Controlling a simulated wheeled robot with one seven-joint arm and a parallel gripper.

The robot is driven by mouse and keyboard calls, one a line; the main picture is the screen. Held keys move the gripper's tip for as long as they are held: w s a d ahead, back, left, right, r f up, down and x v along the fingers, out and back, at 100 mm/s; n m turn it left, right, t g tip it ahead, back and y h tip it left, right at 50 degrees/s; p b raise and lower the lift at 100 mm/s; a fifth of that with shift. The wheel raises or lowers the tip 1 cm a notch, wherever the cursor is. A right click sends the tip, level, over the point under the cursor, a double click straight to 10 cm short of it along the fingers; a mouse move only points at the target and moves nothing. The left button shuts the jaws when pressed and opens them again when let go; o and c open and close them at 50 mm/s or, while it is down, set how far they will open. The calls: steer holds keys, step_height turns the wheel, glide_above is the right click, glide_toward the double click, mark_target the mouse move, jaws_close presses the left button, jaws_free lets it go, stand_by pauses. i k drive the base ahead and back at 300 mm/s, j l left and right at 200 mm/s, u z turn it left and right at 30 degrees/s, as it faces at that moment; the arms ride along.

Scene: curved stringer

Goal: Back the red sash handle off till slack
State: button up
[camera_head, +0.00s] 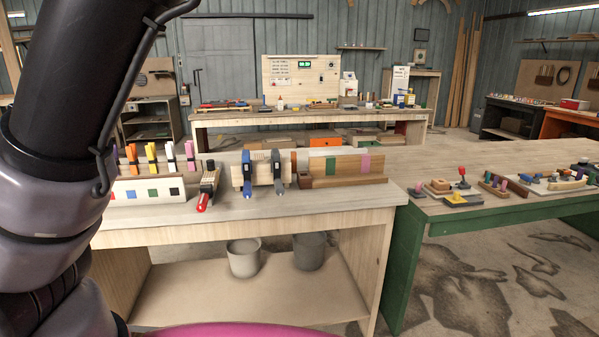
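A clamp with a red handle (203,201) lies near the front edge of the pale wooden bench, its handle pointing toward me. Its dark bar (209,180) runs back from the handle. Whether the red handle is tight or slack cannot be told. My arm fills the left side of the view; my gripper is not in view.
Coloured spring clamps (152,157) stand behind a white board with coloured squares (147,190). A wooden block rack (345,168) sits right of the clamps. Two grey buckets (243,258) (309,251) stand on the lower shelf. A green-legged table (480,215) adjoins on the right.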

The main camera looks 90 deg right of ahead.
mark_target(203, 201)
steer(key=k+l+z, duration=0.25)
steer(key=z, duration=0.15)
steer(key=k+l+z, duration=0.2)
steer(key=l+z, duration=0.15)
steer(key=k+l, duration=0.2)
steer(key=l, duration=0.15)
steer(key=k+l+z, duration=0.1)
steer(key=l, duration=0.25)
steer(key=k+l, duration=0.2)
steer(key=l, duration=0.2)
steer(key=k+l+z, duration=0.1)
steer(key=l, duration=0.25)
steer(key=k+l, duration=0.25)
steer(key=l, duration=0.15)
steer(key=k+l+z, duration=0.1)
steer(key=l, duration=0.25)
steer(key=k+l, duration=0.2)
steer(key=l, duration=0.2)
steer(key=k+l+z, duration=0.1)
steer(key=l, duration=0.3)
steer(key=i+j+z, duration=0.1)
steer(key=j, duration=0.85)
steer(key=j+z, duration=0.15)
steer(key=j, duration=0.75)
steer(key=i+l, duration=0.45)
